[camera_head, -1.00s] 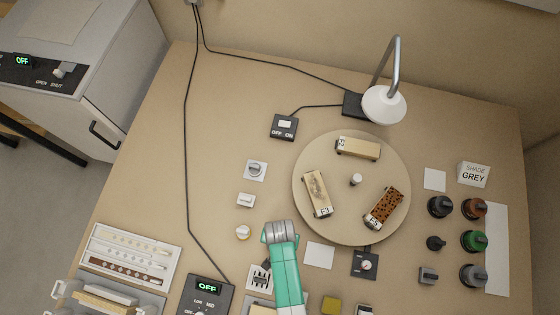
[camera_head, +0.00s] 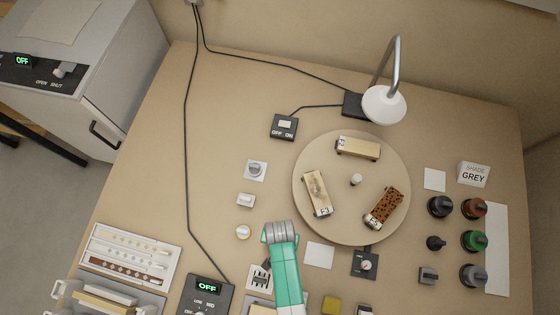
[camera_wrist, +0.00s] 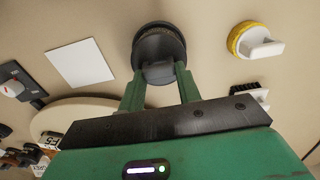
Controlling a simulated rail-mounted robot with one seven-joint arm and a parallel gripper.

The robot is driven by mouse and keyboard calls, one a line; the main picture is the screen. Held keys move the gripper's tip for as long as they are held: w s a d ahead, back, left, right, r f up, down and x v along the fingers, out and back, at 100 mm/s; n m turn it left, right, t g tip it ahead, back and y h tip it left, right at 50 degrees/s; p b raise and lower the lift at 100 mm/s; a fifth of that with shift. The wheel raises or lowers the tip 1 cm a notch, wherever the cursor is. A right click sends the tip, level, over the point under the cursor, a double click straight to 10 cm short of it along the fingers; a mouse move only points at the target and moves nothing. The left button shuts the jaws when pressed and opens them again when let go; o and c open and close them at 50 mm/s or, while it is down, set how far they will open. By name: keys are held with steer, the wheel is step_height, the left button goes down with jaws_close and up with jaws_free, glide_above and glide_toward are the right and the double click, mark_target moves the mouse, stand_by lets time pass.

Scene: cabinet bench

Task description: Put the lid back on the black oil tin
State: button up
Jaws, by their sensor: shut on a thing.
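The black oil tin (camera_head: 440,206) stands in the group of tins at the right of the bench in the head view. A small black knobbed piece (camera_head: 436,242) lies just in front of it and may be its lid. My gripper (camera_head: 267,264) is left of the paper square, far from the tins. In the wrist view, my gripper (camera_wrist: 158,88) is shut on the grey grip of a dark round piece (camera_wrist: 158,42). I cannot tell whether this piece is a lid or a pad. My arm partly hides it in the head view.
Brown (camera_head: 474,208), green (camera_head: 474,240) and grey (camera_head: 473,275) tins stand beside the black one. A turntable (camera_head: 350,232) with several blocks and a lamp (camera_head: 384,104) lie beyond my gripper. A yellow pad with a white grip (camera_wrist: 240,38) is nearby. A paper square (camera_head: 319,255) lies between.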

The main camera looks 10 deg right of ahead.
stand_by(0.4)
steer(key=o, duration=1.5)
step_height(320, 180, up, 7)
steer(key=p, duration=0.7)
jaws_close()
